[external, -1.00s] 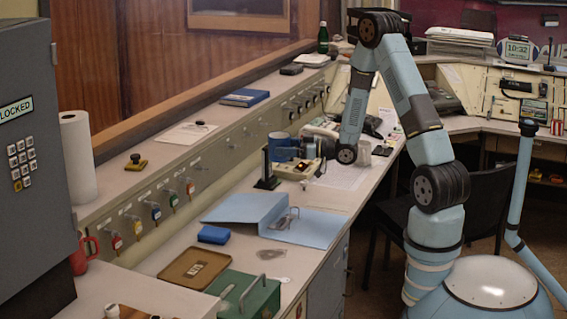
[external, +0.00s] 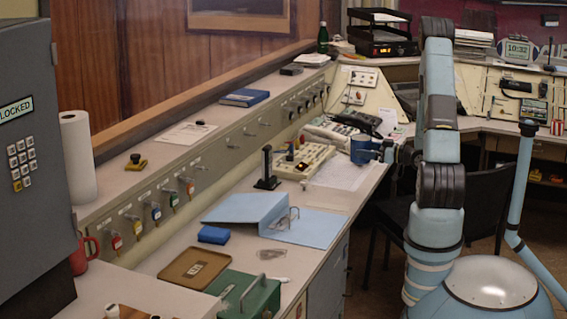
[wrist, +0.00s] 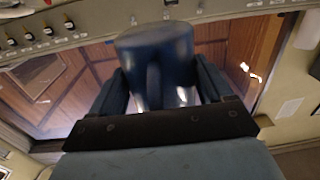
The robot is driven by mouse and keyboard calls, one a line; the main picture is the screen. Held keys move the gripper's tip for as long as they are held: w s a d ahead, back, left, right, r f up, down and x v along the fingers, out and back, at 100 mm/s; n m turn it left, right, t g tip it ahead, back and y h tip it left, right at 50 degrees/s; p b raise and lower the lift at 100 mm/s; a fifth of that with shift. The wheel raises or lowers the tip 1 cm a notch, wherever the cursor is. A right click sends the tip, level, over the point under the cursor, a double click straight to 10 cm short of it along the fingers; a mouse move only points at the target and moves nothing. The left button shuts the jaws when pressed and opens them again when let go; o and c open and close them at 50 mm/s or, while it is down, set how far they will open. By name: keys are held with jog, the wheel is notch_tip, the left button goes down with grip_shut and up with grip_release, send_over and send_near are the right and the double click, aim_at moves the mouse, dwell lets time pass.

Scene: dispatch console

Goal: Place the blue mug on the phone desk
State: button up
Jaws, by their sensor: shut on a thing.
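The blue mug (external: 361,151) is at the right side of the long desk, held by my gripper (external: 380,153). In the wrist view the blue mug (wrist: 156,48) sits between the two dark fingers of my gripper (wrist: 160,88), which are shut on it. Two telephones stand on the desk behind it: a pale one (external: 329,131) and a dark one (external: 358,121). The desk top (external: 330,200) runs below. I cannot tell how high the mug is above the desk surface.
A black chair (external: 470,185) stands right of the desk.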

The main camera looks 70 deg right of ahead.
jog(key=shift+h, duration=0.3)
jog(key=w+d+f, duration=0.2)
jog(key=d+f, duration=0.1)
jog(key=w+d+f, duration=0.2)
jog(key=d+f, duration=0.1)
jog(key=w+d+f, duration=0.1)
jog(key=d+f, duration=0.1)
jog(key=d, duration=0.1)
jog(key=shift+w+d+f, duration=0.1)
jog(key=shift+w+f, duration=0.3)
jog(key=shift+w+d+f, duration=0.25)
jog(key=shift+f, duration=0.2)
jog(key=shift+w+d+f, duration=0.2)
jog(key=shift+f, duration=1.5)
jog(key=shift+f, duration=0.1)
jog(key=o, duration=1.2)
jog(key=shift+c, duration=0.2)
jog(key=s, duration=1.2)
